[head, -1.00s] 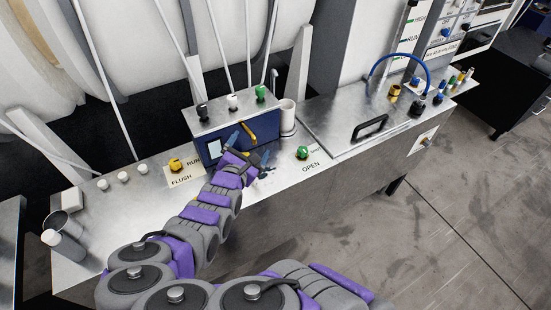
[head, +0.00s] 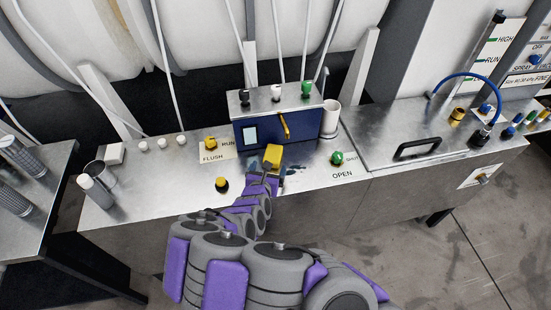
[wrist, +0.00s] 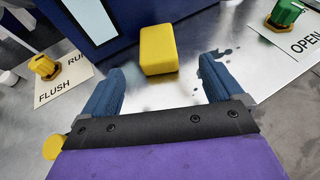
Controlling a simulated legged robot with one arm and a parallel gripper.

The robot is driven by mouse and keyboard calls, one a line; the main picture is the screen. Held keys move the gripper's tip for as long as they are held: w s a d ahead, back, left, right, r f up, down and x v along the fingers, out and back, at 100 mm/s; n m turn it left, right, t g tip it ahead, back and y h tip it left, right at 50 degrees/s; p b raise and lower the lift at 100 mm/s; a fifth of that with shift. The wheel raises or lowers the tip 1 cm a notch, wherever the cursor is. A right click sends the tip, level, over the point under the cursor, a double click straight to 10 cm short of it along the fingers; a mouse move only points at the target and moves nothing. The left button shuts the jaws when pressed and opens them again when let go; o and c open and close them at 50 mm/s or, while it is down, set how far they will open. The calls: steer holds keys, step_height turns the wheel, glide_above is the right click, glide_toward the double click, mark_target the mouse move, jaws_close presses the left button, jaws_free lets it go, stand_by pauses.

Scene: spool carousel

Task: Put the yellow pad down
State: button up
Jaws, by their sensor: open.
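The yellow pad (head: 272,156) is a small rounded block on the bench's metal top, just in front of the blue box (head: 290,128). In the wrist view the pad (wrist: 159,48) sits ahead of my gripper (wrist: 160,78), centred between the fingers and beyond their tips, with bare metal showing between. My gripper (head: 264,176) is open and empty in the head view, on the near side of the pad. The fingers do not appear to touch it.
A yellow knob (head: 210,144) with a FLUSH label is left of the box. A green knob (head: 337,157) by OPEN is to the right. A yellow knob on a black base (head: 221,184) is left of my gripper. A white cup (head: 331,118) stands beside the box.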

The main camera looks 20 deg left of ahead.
mark_target(275, 157)
steer(key=x, duration=0.3)
steer(key=shift+w+f+b, duration=0.2)
steer(key=shift+f+b, duration=0.05)
steer(key=shift+b, duration=0.1)
steer(key=a, duration=0.1)
steer(key=w+a+f, duration=0.1)
steer(key=a, duration=0.1)
steer(key=shift+w+f, duration=0.15)
steer(key=shift+w, duration=0.4)
steer(key=w+d, duration=0.1)
steer(key=w+b, duration=0.1)
steer(key=w+d+b, duration=0.1)
steer(key=shift+w+d+f, duration=0.3)
steer(key=shift+d+f, duration=0.05)
steer(key=shift+d, duration=0.05)
steer(key=shift+w+a+f, duration=0.1)
steer(key=shift+w, duration=0.2)
steer(key=shift+w+a+f, duration=0.1)
steer(key=shift+w+a, duration=0.1)
steer(key=shift+a, duration=0.05)
steer(key=shift+a+f, duration=0.2)
steer(key=shift+a, duration=0.65)
steer(key=shift+d+r, duration=0.25)
steer(key=shift+d, duration=0.65)
steer(key=c, duration=0.6)
steer(key=shift+a, duration=0.15)
steer(key=c, duration=0.3)
steer(key=shift+s+a+f, duration=0.1)
steer(key=shift+a, duration=0.25)
steer(key=shift+c, duration=1.1)
